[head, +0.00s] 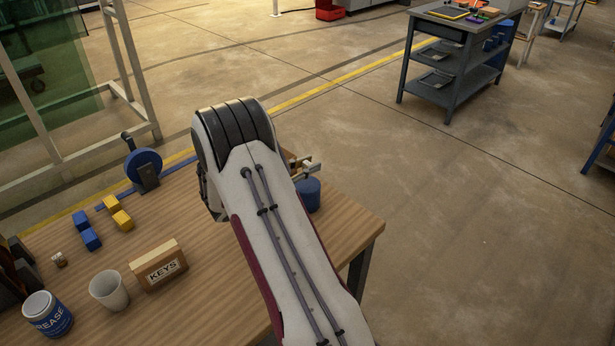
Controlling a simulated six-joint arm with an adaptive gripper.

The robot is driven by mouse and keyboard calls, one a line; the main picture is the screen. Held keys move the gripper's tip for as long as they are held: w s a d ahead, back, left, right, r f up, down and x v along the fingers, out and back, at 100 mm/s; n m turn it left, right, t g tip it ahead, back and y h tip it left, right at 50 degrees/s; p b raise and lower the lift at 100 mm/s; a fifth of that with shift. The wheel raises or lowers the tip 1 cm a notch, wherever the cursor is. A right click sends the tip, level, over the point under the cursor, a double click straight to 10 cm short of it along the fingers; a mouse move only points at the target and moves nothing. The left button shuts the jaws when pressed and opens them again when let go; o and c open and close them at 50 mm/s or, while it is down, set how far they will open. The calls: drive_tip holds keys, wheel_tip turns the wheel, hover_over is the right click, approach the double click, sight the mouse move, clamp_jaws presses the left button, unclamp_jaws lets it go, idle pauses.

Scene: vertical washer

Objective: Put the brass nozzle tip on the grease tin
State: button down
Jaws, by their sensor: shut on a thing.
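The grease tin (48,316) stands upright at the lower left of the table, with a pale lid and a blue label. My gripper (308,166) is mostly hidden behind my arm. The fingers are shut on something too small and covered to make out. My gripper is far from the tin, across the table. I cannot clearly identify the brass nozzle tip.
A white cup (109,290) and a KEYS box (158,267) stand right of the tin. Behind are a small pale-brown object (59,260), blue blocks (90,239), yellow blocks (122,220) and a blue disc on a stand (144,164). Bare tabletop (195,235) lies between.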

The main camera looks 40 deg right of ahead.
sight(308, 184)
drive_tip(key=shift+f, duration=0.15)
drive_tip(key=shift+f, duration=1.8)
drive_tip(key=shift+f, duration=0.2)
drive_tip(key=c, duration=1.9)
unclamp_jaws()
drive_tip(key=shift+r, duration=0.2)
drive_tip(key=a, duration=0.4)
drive_tip(key=a+r, duration=0.1)
drive_tip(key=a, duration=0.7)
drive_tip(key=shift+w+r, duration=0.1)
drive_tip(key=shift+r, duration=0.3)
